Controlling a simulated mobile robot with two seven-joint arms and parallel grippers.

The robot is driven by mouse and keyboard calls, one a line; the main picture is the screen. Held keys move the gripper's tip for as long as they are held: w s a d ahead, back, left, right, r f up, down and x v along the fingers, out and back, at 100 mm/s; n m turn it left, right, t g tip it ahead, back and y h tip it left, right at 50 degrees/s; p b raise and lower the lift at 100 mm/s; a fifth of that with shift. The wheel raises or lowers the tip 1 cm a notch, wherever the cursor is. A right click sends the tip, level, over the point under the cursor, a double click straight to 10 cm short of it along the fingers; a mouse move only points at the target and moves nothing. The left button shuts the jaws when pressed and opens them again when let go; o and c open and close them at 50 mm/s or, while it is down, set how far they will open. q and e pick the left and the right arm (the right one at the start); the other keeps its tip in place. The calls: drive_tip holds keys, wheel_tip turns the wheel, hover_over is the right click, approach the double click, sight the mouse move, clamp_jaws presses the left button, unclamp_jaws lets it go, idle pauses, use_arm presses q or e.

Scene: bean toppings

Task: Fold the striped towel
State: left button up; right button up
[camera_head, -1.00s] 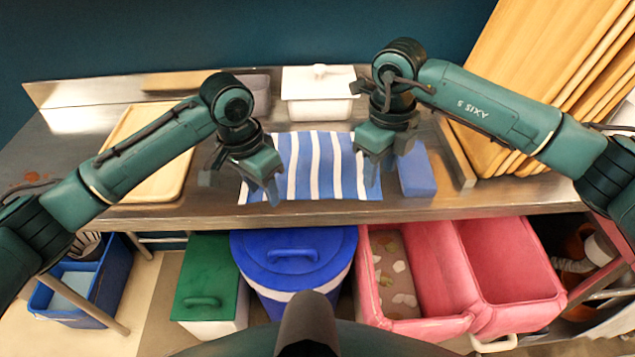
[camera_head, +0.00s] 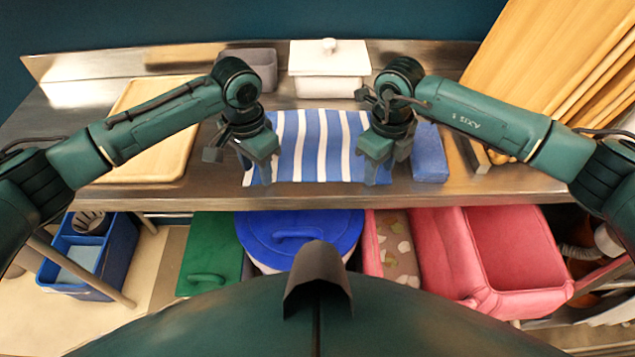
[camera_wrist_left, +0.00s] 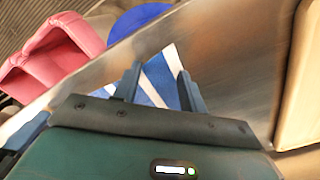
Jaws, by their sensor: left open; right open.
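The blue-and-white striped towel (camera_head: 313,148) lies flat on the steel counter in the head view, its stripes running front to back. My left gripper (camera_head: 258,174) is at the towel's left side, close to its front left corner. In the left wrist view, the left gripper (camera_wrist_left: 158,82) has its two fingers apart, with part of the towel (camera_wrist_left: 162,75) showing between them. My right gripper (camera_head: 376,172) is at the towel's right side, near the front right corner, with its fingers pointing down. Whether either gripper touches the cloth is unclear.
A blue block (camera_head: 429,155) lies right of the towel. A white lidded container (camera_head: 329,75) and a grey bin (camera_head: 252,62) stand behind. A wooden tray (camera_head: 150,165) is at left, and wooden boards (camera_head: 560,60) lean at right. Bins sit below the counter's front edge (camera_head: 200,200).

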use_arm(q)
drive_tip(key=shift+f, duration=0.15)
use_arm(e)
drive_tip(key=shift+f, duration=0.15)
drive_tip(key=shift+f, duration=0.1)
use_arm(q)
clamp_jaws()
use_arm(e)
drive_tip(key=shift+d, duration=0.1)
clamp_jaws()
idle(0.9)
use_arm(q)
drive_tip(key=shift+a, duration=0.1)
